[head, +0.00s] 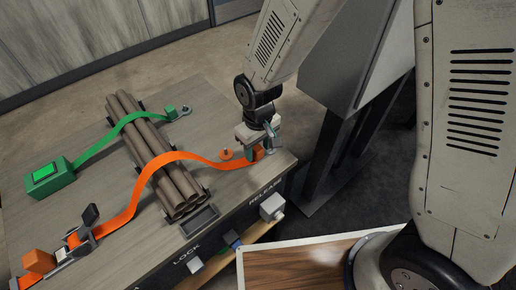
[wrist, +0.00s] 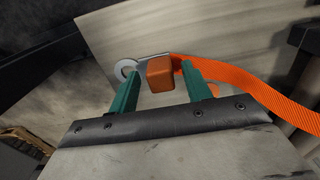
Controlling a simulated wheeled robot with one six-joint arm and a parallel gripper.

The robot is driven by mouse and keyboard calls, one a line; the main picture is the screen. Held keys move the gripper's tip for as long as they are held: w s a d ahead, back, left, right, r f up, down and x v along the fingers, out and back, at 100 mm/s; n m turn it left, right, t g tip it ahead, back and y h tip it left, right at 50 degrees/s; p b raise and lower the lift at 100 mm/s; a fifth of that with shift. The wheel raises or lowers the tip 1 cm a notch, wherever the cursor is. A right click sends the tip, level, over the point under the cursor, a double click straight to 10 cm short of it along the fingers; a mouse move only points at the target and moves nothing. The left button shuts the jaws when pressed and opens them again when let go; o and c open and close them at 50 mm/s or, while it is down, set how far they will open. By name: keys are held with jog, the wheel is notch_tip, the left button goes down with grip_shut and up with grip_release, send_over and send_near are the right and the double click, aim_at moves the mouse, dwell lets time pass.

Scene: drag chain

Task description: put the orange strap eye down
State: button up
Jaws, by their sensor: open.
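The orange strap (head: 186,157) runs from the ratchet at the front left, over the bundle of pipes, to the right side of the table. Its orange end block (head: 258,153) sits at the table's right edge beside my gripper (head: 254,150). In the wrist view my gripper (wrist: 160,72) is open, with one green finger on each side of the orange block (wrist: 160,74). A pale metal ring (wrist: 125,70) shows at the left, partly behind the left finger. Whether the block touches the tabletop or a finger is hard to tell.
Brown pipes (head: 150,140) lie across the table (head: 120,245). A green strap (head: 105,143) crosses them farther back, from a green box (head: 48,178). A small orange piece (head: 226,154) stands left of my gripper. A grey cabinet (head: 345,60) stands close on the right.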

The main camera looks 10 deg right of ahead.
aim_at(258, 148)
notch_tip(258, 148, up, 11)
jog(key=s+d+r+m, duration=0.2)
jog(key=d+r, duration=0.5)
jog(key=s+d+r+m, duration=0.2)
jog(key=s+d+r, duration=0.2)
jog(key=s+d, duration=0.3)
jog(key=s+d+r+m+t, duration=0.1)
jog(key=s+d+r+m, duration=0.1)
jog(key=s+d+r, duration=0.3)
jog(key=shift+s+d+m, duration=0.4)
jog(key=shift+s+d, duration=0.85)
jog(key=shift+s, duration=0.8)
jog(key=shift+c, duration=0.3)
